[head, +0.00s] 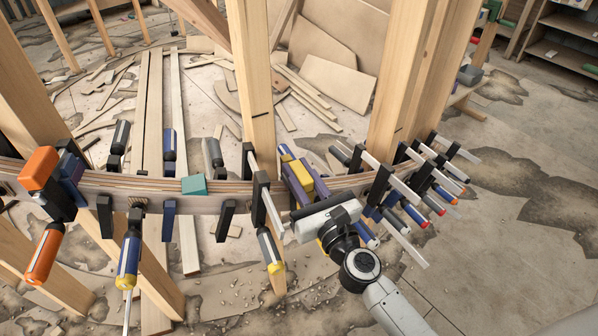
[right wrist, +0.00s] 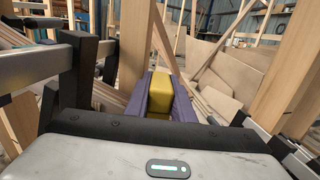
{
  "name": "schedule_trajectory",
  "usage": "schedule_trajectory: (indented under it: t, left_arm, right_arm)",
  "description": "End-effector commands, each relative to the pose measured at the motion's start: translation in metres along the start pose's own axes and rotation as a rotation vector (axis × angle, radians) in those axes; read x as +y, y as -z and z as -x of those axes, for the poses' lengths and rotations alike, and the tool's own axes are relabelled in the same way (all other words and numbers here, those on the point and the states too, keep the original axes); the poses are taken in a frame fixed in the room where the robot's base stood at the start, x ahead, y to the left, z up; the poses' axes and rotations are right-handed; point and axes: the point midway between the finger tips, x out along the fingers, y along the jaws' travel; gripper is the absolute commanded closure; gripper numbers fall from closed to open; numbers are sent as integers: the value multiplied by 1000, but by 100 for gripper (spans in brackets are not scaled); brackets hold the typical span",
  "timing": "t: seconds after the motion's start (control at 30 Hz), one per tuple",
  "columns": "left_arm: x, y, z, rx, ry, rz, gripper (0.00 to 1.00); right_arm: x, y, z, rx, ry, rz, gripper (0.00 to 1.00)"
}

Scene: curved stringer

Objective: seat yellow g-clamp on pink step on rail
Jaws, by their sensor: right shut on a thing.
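The yellow g-clamp (head: 299,173) is at the curved laminated rail (head: 150,190), right of the middle upright post in the head view. My right gripper (head: 306,183) is shut on it, with purple fingers on both sides of the yellow body. The clamp's yellow body (right wrist: 160,95) also shows between the fingers in the right wrist view. The gripper hides the rail below, so I cannot tell whether the clamp touches it. I see no pink step. My left gripper is not in view.
A teal block (head: 193,185) sits on the rail left of the middle post. An orange clamp (head: 40,169) is at the far left. Dark clamps with coloured handles line the rail, with several crowded to the right (head: 405,190). Wooden posts (head: 254,75) rise behind the rail.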

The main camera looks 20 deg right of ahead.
Motion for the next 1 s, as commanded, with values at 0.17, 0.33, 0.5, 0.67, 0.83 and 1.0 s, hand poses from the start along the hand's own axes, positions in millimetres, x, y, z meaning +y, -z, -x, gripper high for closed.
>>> schedule_trajectory:
  t: [0.17, 0.33, 0.5, 0.67, 0.83, 1.0]
  left_arm:
    - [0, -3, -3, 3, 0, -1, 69]
    - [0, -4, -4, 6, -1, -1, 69]
    - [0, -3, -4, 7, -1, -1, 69]
    - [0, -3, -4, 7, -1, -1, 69]
    - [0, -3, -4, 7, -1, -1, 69]
    - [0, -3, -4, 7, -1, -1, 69]
  right_arm:
    - [0, 4, 0, -5, 0, 0, 100]
    - [0, 8, 0, -5, 0, 0, 100]
    - [0, 8, 0, -5, 0, 0, 100]
    - [0, 8, 0, -4, 0, 0, 63]
    - [0, 9, 0, -2, 0, 0, 56]
    - [0, 12, 1, 3, 0, 0, 56]
